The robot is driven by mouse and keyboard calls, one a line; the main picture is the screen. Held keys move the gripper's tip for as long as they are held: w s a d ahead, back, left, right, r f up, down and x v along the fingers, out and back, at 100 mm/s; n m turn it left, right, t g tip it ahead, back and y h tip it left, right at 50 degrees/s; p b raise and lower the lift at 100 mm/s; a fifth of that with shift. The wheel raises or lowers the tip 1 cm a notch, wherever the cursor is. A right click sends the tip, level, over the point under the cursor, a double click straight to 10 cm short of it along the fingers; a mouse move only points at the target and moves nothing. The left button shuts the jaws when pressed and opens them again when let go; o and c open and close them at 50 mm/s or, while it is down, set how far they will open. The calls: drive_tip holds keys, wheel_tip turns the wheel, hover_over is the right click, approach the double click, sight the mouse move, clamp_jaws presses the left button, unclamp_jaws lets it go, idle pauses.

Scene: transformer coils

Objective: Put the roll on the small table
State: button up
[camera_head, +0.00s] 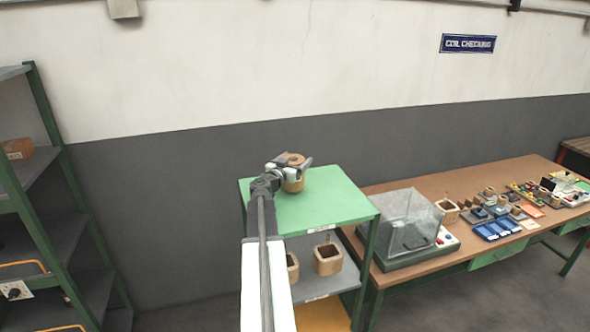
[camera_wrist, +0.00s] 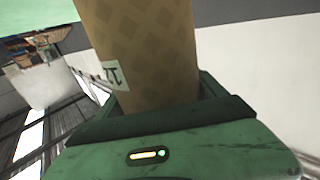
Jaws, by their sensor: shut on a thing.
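The roll (camera_head: 294,184) is a tan-brown cylinder, seen over the small table (camera_head: 325,205) with the green top. In the wrist view the roll (camera_wrist: 145,50) fills the upper middle, with a diamond pattern and a small pale label. My gripper (camera_head: 290,167) is shut on the roll, with a finger on each side of it. The roll looks upright in the head view. I cannot tell whether its underside touches the green top. The rest of the green top is bare.
Below the green top, a lower shelf holds wooden-looking coil blocks (camera_head: 328,259). A long brown workbench (camera_head: 455,240) adjoins at the right, with a clear-covered device (camera_head: 405,225) and many small parts. A shelf rack (camera_head: 50,215) stands at the left.

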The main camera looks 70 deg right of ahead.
drive_tip(key=f, duration=0.1)
drive_tip(key=f+b, duration=0.1)
drive_tip(key=shift+s+f, duration=0.2)
drive_tip(key=shift+f, duration=0.1)
drive_tip(key=shift+a+r, duration=0.1)
drive_tip(key=shift+r, duration=0.1)
drive_tip(key=shift+f, duration=0.1)
drive_tip(key=o, duration=2)
drive_tip(key=shift+r+p, duration=0.25)
drive_tip(key=shift+p, duration=0.05)
drive_tip(key=a, duration=0.8)
drive_tip(key=w+a, duration=0.1)
drive_tip(key=a, duration=0.3)
drive_tip(key=shift+f, duration=0.15)
